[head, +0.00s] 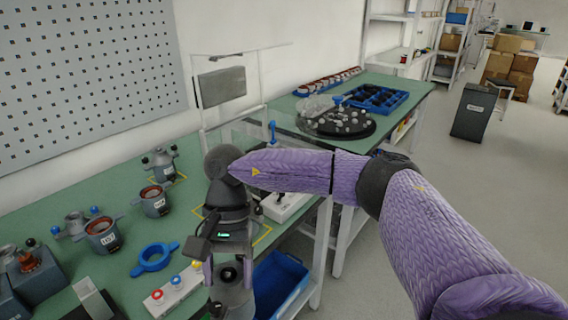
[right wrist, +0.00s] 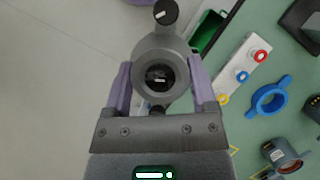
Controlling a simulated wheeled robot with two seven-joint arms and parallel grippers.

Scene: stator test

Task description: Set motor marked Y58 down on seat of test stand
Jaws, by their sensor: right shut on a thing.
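My right gripper (head: 228,272) points down at the front edge of the green bench, its purple fingers on both sides of a grey motor (head: 232,297). In the right wrist view the gripper (right wrist: 160,88) is shut on this motor (right wrist: 149,48); its round body with a dark bore lies between the fingers and a black knob sticks out. No marking on it can be read. A white box with a lever (head: 287,205) stands behind my wrist, perhaps part of the test stand; its seat I cannot make out. My left gripper is not in view.
Other motors stand on the bench, one with a white label (head: 104,237) and another (head: 153,201) behind it. A blue ring (head: 155,258) and a button box (head: 176,290) lie near my gripper. A blue bin (head: 281,287) is below the bench edge. A black turntable (head: 342,122) stands further back.

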